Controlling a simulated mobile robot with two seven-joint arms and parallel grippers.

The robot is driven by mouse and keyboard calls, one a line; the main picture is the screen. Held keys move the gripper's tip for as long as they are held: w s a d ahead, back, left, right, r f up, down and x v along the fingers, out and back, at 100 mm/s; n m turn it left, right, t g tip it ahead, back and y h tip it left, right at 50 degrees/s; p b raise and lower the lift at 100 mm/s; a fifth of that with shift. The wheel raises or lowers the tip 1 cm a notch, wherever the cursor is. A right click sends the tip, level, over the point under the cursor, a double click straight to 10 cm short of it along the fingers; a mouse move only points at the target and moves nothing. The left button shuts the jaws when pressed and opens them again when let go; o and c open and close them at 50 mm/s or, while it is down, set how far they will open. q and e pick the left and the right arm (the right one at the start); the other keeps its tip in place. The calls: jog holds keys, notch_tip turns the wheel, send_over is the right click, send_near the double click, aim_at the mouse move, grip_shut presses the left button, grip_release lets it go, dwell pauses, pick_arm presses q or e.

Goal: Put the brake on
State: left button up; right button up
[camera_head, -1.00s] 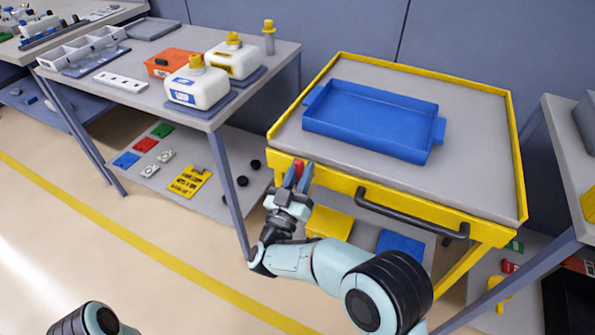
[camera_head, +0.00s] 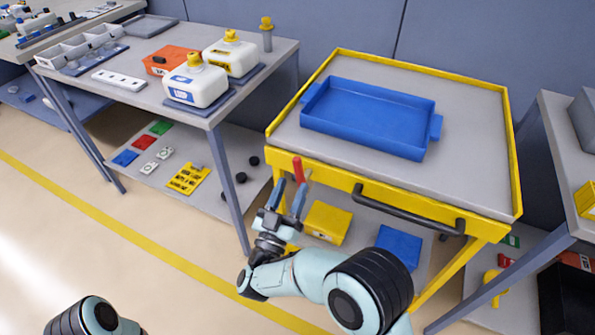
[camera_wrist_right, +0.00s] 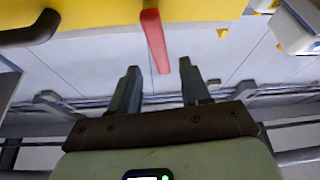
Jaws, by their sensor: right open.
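The red brake lever (camera_head: 297,169) stands at the front left corner of the yellow cart (camera_head: 340,183), near its front rail. In the right wrist view the lever (camera_wrist_right: 154,40) hangs from the yellow rail, with its tip at the gap between the fingers. My right gripper (camera_head: 291,188) is open and empty, just below the lever in the head view. Its fingers (camera_wrist_right: 159,69) are spread on either side of the lever's line, not closed on it. My left gripper is out of view; only part of that arm shows at the bottom left.
A blue tray (camera_head: 368,145) sits on the cart top. A black handle (camera_head: 410,212) sticks out from the cart front, right of the lever. A table (camera_head: 235,112) with jugs stands to the left. The floor in front is clear.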

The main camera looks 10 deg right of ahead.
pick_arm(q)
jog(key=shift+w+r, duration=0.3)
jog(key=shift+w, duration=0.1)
pick_arm(e)
jog(key=v, duration=0.7)
jog(key=shift+s, duration=0.1)
